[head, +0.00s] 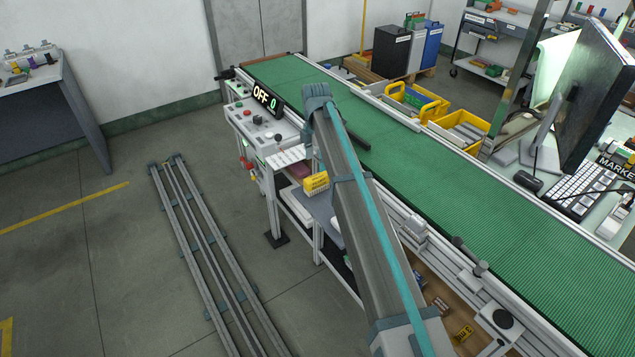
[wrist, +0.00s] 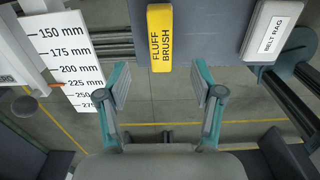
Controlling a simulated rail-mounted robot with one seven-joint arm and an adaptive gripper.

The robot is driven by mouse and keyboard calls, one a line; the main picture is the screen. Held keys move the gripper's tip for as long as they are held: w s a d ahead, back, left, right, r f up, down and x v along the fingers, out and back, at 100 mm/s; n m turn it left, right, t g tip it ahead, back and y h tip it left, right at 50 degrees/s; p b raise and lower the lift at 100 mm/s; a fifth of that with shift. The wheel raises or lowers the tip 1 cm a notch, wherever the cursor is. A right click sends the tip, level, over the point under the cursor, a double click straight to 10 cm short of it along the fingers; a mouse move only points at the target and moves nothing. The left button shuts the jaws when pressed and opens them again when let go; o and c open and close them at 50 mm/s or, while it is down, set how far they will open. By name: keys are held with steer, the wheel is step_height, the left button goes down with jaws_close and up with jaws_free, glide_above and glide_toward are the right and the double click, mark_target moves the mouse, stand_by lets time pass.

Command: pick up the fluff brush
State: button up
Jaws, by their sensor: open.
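The fluff brush (wrist: 160,38) is a yellow block with black lettering, at the top middle of the wrist view on a grey shelf surface. A yellow labelled block (head: 316,184) at the side of the conveyor in the head view looks like the same brush. My gripper (wrist: 162,84) is open and empty, its two teal-and-grey fingers spread apart. The brush appears just beyond the fingertips, roughly centred between them, and not touched. In the head view my arm hides the gripper.
A white block labelled BELT RAG (wrist: 274,30) lies right of the brush. A white millimetre scale (wrist: 62,55) stands at left. The green conveyor (head: 400,165) runs beside my arm, with a control panel (head: 262,130) at its side. Metal rails (head: 205,250) lie on the floor.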

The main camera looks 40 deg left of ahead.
mark_target(316, 176)
step_height(316, 176, down, 9)
steer(key=p, duration=0.2)
steer(key=shift+p, duration=0.4)
steer(key=c, duration=1.2)
steer(key=shift+c, duration=0.2)
steer(key=shift+r+b, duration=0.65)
steer(key=shift+r, duration=0.15)
steer(key=s+d+r+b, duration=0.1)
steer(key=s+d+r, duration=0.2)
steer(key=s+d+r+b, duration=0.2)
steer(key=s+d+r, duration=0.1)
steer(key=r, duration=0.1)
steer(key=s+d+r+b, duration=0.1)
steer(key=s+d+r, duration=0.2)
steer(key=d+r, duration=0.1)
steer(key=shift+s+d+r, duration=0.1)
steer(key=shift+s+r, duration=0.1)
steer(key=shift+s, duration=0.1)
